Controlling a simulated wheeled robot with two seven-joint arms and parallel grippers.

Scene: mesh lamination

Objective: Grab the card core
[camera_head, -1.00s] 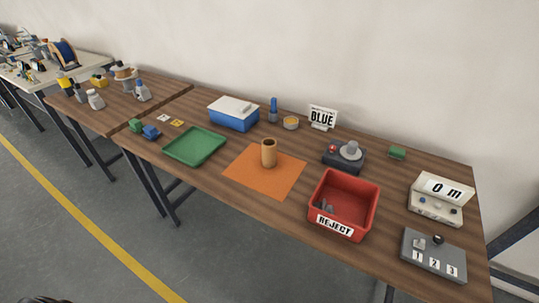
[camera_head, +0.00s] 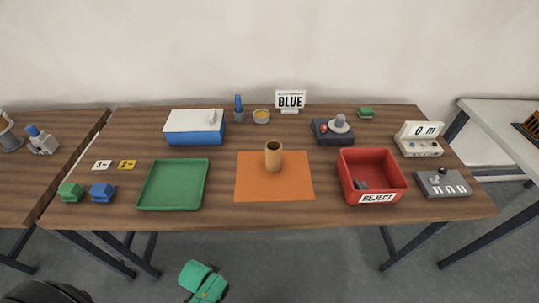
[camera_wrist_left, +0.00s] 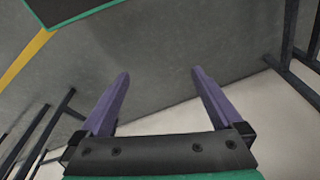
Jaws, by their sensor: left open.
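The card core (camera_head: 274,157) is a tan, hollow cardboard tube. It stands upright on the orange mat (camera_head: 251,188) at the middle of the table in the head view, with nothing touching its sides. My left gripper (camera_wrist_left: 160,76) shows in the left wrist view with its two purple fingers wide apart and nothing between them. Grey floor lies behind the fingers. A green part of my arm shows below the table's front edge in the head view, well short of the core. The core is not in the wrist view. My right gripper is in neither view.
A green tray (camera_head: 173,186) lies left of the mat and a red REJECT bin (camera_head: 371,157) stands right of it. The table's front edge is clear before the mat.

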